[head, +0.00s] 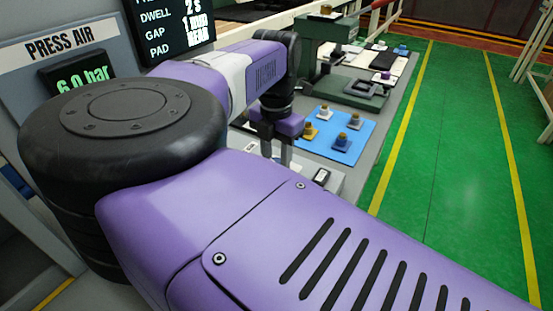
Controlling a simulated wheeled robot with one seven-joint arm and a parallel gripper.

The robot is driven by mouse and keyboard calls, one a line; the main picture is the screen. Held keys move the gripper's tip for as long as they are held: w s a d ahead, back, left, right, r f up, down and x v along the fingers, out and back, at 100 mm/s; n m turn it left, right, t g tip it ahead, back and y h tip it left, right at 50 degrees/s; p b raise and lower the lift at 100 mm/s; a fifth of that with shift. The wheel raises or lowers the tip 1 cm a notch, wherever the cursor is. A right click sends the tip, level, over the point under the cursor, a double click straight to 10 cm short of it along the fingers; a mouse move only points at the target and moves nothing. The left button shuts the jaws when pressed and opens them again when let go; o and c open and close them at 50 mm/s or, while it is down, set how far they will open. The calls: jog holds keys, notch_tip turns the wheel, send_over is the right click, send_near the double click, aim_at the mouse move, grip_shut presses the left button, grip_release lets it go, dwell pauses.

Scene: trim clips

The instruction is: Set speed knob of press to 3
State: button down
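My gripper (277,154) points down over a light grey panel or box (334,190) on the bench. Its two dark fingers show some way apart, but my purple arm hides their tips. I cannot tell whether anything is between them. A small dark part with a white face (321,177) sits on the grey box, just right of the fingers. The green press (313,68) stands farther back on the bench. No speed knob or scale can be made out; that area is largely behind my arm.
A blue mat (346,151) with several small brass-topped pieces lies right of my gripper. Behind it are a dark green base (355,93) and a white board (397,63) with parts. A PRESS AIR panel (66,42) reads 6.0 bar at left. Green floor (455,150) is clear at right.

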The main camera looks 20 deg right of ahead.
jog(key=shift+a+r+n, duration=0.1)
jog(key=shift+n, duration=1.5)
jog(key=c, duration=0.9)
grip_release()
notch_tip(320, 180, up, 8)
jog(key=shift+f, duration=0.15)
